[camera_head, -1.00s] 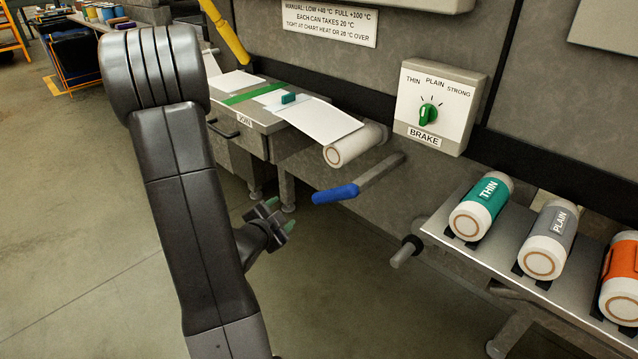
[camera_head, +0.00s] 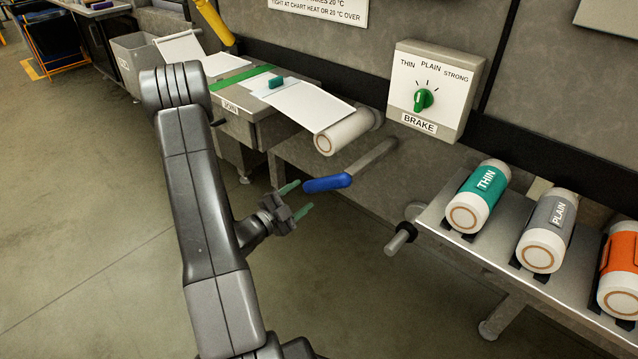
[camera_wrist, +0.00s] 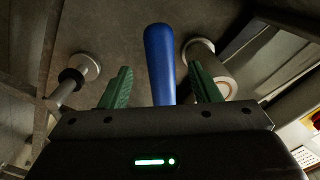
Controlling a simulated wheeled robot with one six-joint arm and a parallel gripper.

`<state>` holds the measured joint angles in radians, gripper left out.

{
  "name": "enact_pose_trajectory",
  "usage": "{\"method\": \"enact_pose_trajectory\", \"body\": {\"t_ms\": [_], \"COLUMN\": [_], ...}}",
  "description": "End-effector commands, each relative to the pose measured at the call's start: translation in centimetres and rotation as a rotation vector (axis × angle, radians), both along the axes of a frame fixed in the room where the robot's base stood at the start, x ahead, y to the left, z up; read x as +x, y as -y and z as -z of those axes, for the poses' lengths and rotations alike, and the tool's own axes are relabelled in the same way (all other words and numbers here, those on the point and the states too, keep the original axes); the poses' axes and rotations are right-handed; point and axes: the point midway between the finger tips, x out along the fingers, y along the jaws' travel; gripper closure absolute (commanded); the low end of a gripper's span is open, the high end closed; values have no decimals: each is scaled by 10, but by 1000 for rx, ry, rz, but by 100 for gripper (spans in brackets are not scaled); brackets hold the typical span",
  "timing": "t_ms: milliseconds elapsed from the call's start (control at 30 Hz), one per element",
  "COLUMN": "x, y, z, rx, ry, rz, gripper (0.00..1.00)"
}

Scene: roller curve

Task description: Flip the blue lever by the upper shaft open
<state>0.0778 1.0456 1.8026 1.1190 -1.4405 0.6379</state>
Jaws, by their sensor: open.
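The blue lever (camera_head: 328,183) is a blue grip on a grey bar (camera_head: 372,160) that runs back toward the machine wall, below the white roll. In the head view my gripper (camera_head: 298,199) is just left of and slightly below the blue grip's end. In the wrist view my gripper (camera_wrist: 161,85) has its two green fingers spread apart. The blue lever (camera_wrist: 159,62) shows between them there, with clear space on each side. The fingers do not appear to touch it. The near end of the grip is hidden behind the gripper body in the wrist view.
A paper roll (camera_head: 342,133) sits just above the lever. A second, short grey shaft (camera_head: 400,238) sticks out to the lower right. The shelf (camera_head: 462,225) with labelled rolls is at the right. A brake dial box (camera_head: 433,90) is on the wall. The floor at left is clear.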

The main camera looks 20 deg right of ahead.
Motion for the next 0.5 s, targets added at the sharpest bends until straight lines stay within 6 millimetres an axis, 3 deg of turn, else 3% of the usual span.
{"method": "enact_pose_trajectory", "body": {"t_ms": [200,500], "x": [17,31], "y": [44,76], "z": [1,0], "rx": [0,0], "ry": [2,-1], "rz": [4,-1], "gripper": [44,44]}}
